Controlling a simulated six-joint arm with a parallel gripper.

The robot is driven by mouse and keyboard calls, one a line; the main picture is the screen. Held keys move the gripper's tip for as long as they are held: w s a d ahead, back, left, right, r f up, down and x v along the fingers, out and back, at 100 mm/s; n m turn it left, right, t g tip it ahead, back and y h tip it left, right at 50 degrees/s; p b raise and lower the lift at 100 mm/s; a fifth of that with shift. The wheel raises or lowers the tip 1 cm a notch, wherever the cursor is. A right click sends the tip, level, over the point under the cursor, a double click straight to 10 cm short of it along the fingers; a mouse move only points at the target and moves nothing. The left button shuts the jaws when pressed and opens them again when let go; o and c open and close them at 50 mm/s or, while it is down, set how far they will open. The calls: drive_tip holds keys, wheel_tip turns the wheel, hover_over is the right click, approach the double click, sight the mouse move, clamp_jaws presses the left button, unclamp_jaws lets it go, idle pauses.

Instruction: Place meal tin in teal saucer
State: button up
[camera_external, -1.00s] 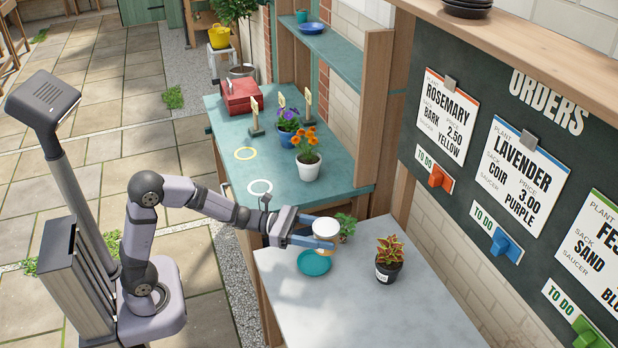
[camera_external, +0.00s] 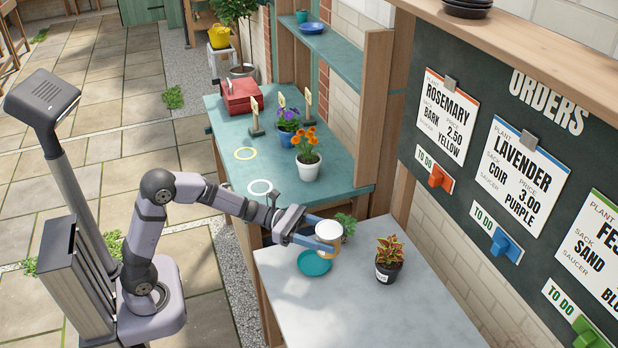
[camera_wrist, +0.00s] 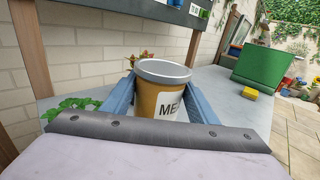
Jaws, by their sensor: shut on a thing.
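The meal tin (camera_external: 327,234) has an orange-brown body, a pale top and a white label that reads "ME" in the wrist view (camera_wrist: 165,92). My gripper (camera_external: 322,241) is shut on the tin, with one blue finger on each side of it. The tin looks nearly upright. In the external view it is above and to the right of the teal saucer (camera_external: 312,263). The saucer lies on the pale grey tabletop (camera_external: 385,318) and looks empty. The gap between tin and tabletop is hard to judge. The saucer is not visible in the wrist view.
A potted red-green plant (camera_external: 388,262) in a dark pot stands right of the saucer. A small green plant (camera_external: 345,226) is just behind the tin. The teal bench (camera_external: 225,130) holds flower pots and a red box (camera_external: 240,95). The front of the grey tabletop is clear.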

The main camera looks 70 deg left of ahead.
drive_tip(key=shift+f+b, duration=0.3)
drive_tip(key=shift+f, duration=2.65)
drive_tip(key=shift+f+b, duration=0.5)
drive_tip(key=shift+f, duration=0.05)
drive_tip(key=o, duration=1.3)
